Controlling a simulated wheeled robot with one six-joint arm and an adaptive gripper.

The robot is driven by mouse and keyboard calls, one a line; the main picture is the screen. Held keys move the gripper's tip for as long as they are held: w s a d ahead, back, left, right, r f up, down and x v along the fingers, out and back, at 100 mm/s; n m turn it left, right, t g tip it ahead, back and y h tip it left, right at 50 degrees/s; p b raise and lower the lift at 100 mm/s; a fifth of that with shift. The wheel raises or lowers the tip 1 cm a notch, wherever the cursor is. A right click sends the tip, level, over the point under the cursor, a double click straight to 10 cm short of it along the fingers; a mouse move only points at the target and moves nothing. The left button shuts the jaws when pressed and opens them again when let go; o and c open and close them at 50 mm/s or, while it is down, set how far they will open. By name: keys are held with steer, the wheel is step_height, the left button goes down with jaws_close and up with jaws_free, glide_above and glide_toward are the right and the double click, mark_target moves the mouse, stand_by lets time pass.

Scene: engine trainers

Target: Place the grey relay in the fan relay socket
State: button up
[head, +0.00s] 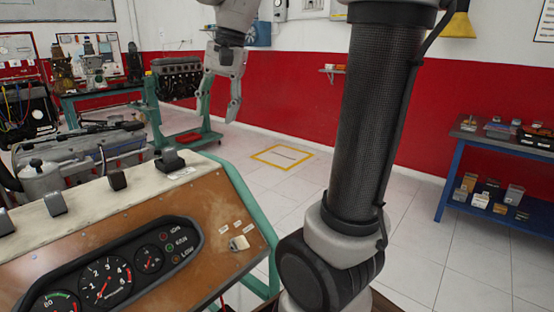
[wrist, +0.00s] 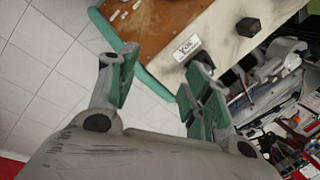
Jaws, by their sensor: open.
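My gripper (head: 222,105) hangs open and empty in the air beyond the far right corner of the engine trainer console. In the wrist view its two green-padded fingers (wrist: 160,90) are spread apart with nothing between them. Small dark grey blocks stand along the cream top of the console: one at the right end (head: 170,160), one in the middle (head: 117,180) and one further left (head: 54,203). I cannot tell which is the grey relay. A white label (wrist: 187,47) lies beside the right-end block (wrist: 203,59), its text too blurred to read surely. The fan socket is not clearly visible.
The console's brown panel (head: 205,215) carries gauges and a small switch (head: 239,243). An engine on a green stand (head: 178,80) is behind. A blue shelf (head: 450,190) with boxes is at the right. Tiled floor with a yellow square (head: 284,157) is open.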

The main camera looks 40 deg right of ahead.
steer(key=s+d+f+n+t+h, duration=0.1)
steer(key=s+f+n, duration=0.3)
steer(key=s, duration=0.4)
steer(key=s+d+f+n+t+h, duration=0.1)
steer(key=s+d+f+n, duration=0.3)
steer(key=s, duration=0.4)
steer(key=shift+f+n+t, duration=0.5)
steer(key=shift+f+n, duration=0.1)
steer(key=shift+d, duration=0.1)
stand_by(0.9)
